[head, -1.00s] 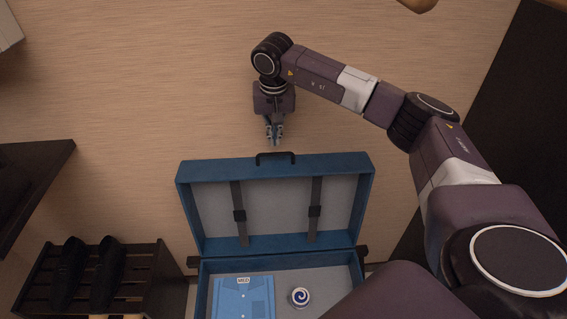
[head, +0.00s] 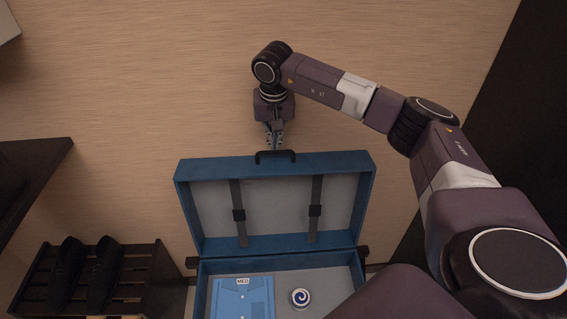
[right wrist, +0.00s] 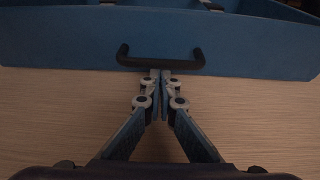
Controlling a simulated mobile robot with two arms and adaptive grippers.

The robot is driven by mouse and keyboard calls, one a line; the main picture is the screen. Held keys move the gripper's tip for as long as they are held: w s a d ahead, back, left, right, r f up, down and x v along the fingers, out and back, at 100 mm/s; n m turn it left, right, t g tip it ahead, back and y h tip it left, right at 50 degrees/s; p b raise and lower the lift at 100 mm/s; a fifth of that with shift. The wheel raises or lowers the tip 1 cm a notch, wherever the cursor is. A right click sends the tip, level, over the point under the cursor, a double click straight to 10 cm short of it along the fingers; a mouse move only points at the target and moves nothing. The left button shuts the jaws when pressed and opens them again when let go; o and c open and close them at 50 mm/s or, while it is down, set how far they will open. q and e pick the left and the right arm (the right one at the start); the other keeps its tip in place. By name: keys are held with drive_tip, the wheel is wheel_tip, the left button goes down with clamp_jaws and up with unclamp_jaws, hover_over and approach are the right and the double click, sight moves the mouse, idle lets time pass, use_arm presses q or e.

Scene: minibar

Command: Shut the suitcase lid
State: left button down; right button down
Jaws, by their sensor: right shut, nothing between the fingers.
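A blue suitcase stands open, with its lid (head: 190,205) raised upright against the wall side. A black handle (head: 276,156) sits on the lid's top edge; it also shows in the right wrist view (right wrist: 160,60). My right gripper (head: 274,146) is shut and empty, pointing down just behind the handle. In the right wrist view its fingertips (right wrist: 160,78) are together, close to the handle; I cannot tell if they touch it. My left gripper is not in view.
A dark slatted rack (head: 150,275) with a pair of black shoes (head: 85,270) stands at the lower left. A dark shelf (head: 35,170) juts in above it. The wall (head: 150,80) lies behind the lid. A dark panel is at the right.

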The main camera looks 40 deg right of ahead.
sight(277, 169)
drive_tip(key=shift+f+b, duration=0.4)
drive_tip(key=shift+f, duration=0.45)
drive_tip(key=shift+s+a, duration=0.4)
drive_tip(key=shift+s, duration=0.25)
drive_tip(key=shift+s+a, duration=0.35)
drive_tip(key=shift+s, duration=0.3)
drive_tip(key=shift+s+a+p, duration=0.1)
drive_tip(key=shift+s+a, duration=0.4)
drive_tip(key=shift+s, duration=0.3)
drive_tip(key=shift+s+a+p, duration=0.15)
drive_tip(key=shift+s+a, duration=0.3)
drive_tip(key=shift+s, duration=0.35)
drive_tip(key=shift+s+a+p, duration=0.1)
drive_tip(key=shift+s+a, duration=0.4)
drive_tip(key=shift+s, duration=0.3)
drive_tip(key=shift+s+a, duration=2.2)
drive_tip(key=shift+s, duration=1.45)
wheel_tip(277, 169, up, 12)
drive_tip(key=w+p, duration=0.1)
drive_tip(key=p, duration=0.4)
drive_tip(key=shift+w+d+p, duration=0.2)
drive_tip(key=shift+d+p, duration=0.1)
drive_tip(key=shift+d, duration=0.05)
